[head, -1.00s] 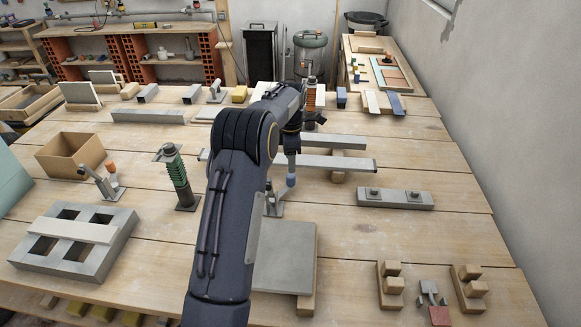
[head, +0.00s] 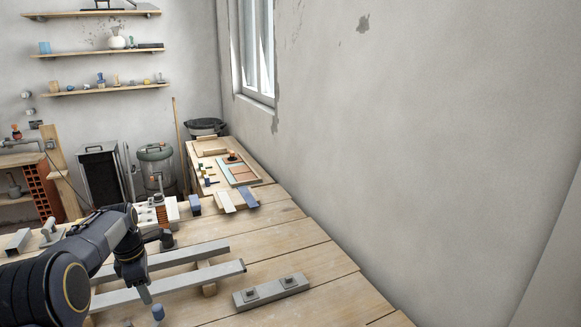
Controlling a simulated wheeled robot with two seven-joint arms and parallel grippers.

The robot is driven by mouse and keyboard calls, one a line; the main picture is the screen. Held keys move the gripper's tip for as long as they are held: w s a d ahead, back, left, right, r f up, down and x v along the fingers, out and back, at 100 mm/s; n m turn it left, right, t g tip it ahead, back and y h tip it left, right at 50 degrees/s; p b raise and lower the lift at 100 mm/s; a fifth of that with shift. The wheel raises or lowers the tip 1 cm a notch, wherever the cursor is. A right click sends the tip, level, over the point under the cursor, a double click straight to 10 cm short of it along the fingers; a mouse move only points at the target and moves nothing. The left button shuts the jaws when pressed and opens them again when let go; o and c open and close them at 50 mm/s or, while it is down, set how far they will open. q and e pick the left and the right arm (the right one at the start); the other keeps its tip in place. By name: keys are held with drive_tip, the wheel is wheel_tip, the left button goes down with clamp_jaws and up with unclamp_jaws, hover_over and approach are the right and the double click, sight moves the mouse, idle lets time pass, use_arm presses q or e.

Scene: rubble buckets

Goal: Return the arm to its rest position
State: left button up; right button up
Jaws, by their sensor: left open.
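My left arm comes in from the lower left of the head view. It is dark grey and bent at the elbow, with its left gripper (head: 138,287) pointing down at the near grey beam. The gripper is open, with nothing seen between its fingers. My right gripper is not in view.
Two long grey beams (head: 215,276) lie on the wooden table near the gripper. A grey bar with two square studs (head: 271,291) lies to their right. A side bench (head: 222,165) and the plain wall (head: 430,150) bound the right. Bare planks show between.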

use_arm(q)
drive_tip(key=s+d+r+m+t+h, duration=0.1)
drive_tip(key=s+d+r+m, duration=0.35)
drive_tip(key=s, duration=0.35)
drive_tip(key=s+d+r+m+t+h, duration=0.1)
drive_tip(key=s+d+r+m+t, duration=0.1)
drive_tip(key=s+d+r+m, duration=0.45)
drive_tip(key=s+d+f+m, duration=0.2)
drive_tip(key=s+m, duration=0.1)
drive_tip(key=s, duration=0.3)
drive_tip(key=s+d+f+m+t, duration=0.1)
drive_tip(key=s+d+f+m, duration=0.1)
drive_tip(key=s, duration=0.4)
drive_tip(key=s+d+f+m+h, duration=0.1)
drive_tip(key=s+d+f+m, duration=0.1)
drive_tip(key=s+d+m, duration=0.2)
drive_tip(key=s+m, duration=0.2)
drive_tip(key=shift+s+d+t, duration=0.2)
drive_tip(key=shift+s+t, duration=0.1)
drive_tip(key=shift+t, duration=0.1)
